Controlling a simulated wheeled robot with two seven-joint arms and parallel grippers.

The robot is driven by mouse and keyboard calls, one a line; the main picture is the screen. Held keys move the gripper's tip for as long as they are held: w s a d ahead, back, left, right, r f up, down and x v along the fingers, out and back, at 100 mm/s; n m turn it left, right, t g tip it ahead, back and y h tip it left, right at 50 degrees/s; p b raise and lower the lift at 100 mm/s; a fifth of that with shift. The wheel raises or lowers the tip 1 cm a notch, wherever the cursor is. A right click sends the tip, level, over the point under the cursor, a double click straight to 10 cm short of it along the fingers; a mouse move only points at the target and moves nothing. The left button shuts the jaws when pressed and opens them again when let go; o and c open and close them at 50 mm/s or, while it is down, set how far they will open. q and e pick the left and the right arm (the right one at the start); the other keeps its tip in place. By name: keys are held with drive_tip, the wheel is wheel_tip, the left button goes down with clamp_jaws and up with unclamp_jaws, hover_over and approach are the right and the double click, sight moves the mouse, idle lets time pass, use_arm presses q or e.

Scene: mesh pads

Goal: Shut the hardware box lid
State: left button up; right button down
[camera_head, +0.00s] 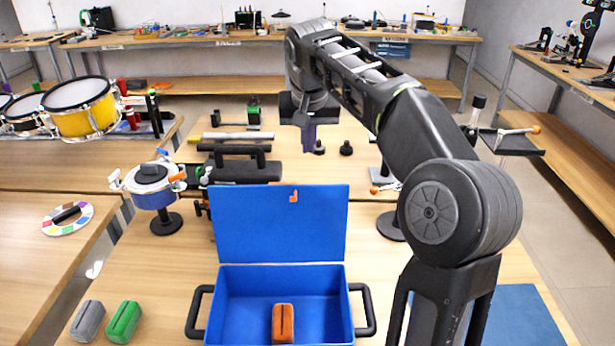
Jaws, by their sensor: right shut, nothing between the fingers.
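The hardware box (290,290) is blue, with black handles on its left and right sides, and stands on the table in front of me. Its blue lid (270,235) stands upright at the back edge, open, with a small orange latch near its top. An orange block with a dark slot (283,322) lies inside the box. My right gripper (308,140) is beyond and above the lid's top edge, pointing down, shut and empty, apart from the lid. My left gripper is not in view.
Grey (88,320) and green (124,321) blocks lie left of the box. A blue mat (525,315) lies at the right.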

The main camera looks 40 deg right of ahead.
wheel_tip(320, 180, down, 9)
drive_tip(key=p, duration=0.1)
drive_tip(key=shift+s, duration=0.2)
drive_tip(key=shift+a, duration=0.1)
idle(0.5)
